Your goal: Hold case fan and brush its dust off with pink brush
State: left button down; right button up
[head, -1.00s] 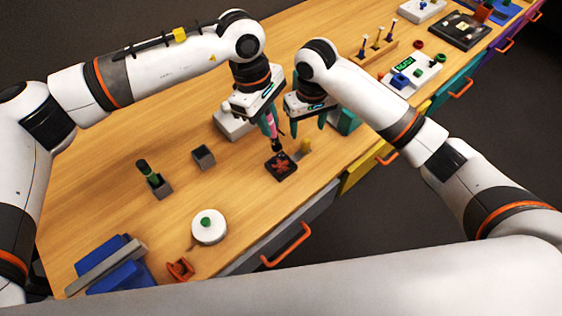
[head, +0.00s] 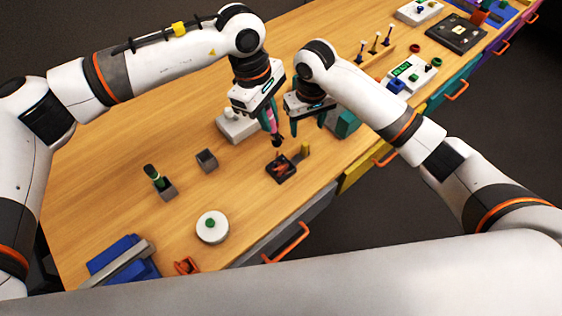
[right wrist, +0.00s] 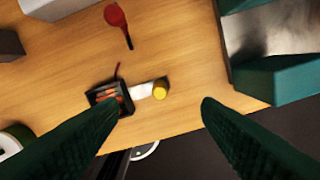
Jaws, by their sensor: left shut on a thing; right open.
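The case fan (head: 281,168) is a small dark square with a red rotor, lying on the table. It also shows in the right wrist view (right wrist: 108,98), partly behind a finger. A pale tab with a yellow knob (right wrist: 160,90) is beside it. My left gripper (head: 270,113) is shut on the pink brush (head: 272,122), whose dark tip points down, above and apart from the fan. My right gripper (head: 308,125) is open and empty above the table, beyond the fan.
A white box (head: 236,128) stands behind the left gripper and a teal box (head: 345,122) right of the right gripper. A grey cup (head: 206,160), a holder with a green-topped item (head: 160,183) and a white round button (head: 212,227) stand to the left.

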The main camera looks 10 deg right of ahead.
pick_arm(q)
jog(key=shift+r+p, duration=2.2)
jog(key=shift+r, duration=0.2)
pick_arm(e)
jog(key=shift+r, duration=1.65)
pick_arm(q)
jog(key=shift+r, duration=0.15)
notch_tip(320, 180, up, 6)
jog(key=p, duration=0.5)
jog(key=shift+f+p, duration=0.25)
jog(key=shift+p, duration=0.15)
pick_arm(e)
notch_tip(320, 180, up, 4)
pick_arm(q)
jog(key=shift+f, duration=0.1)
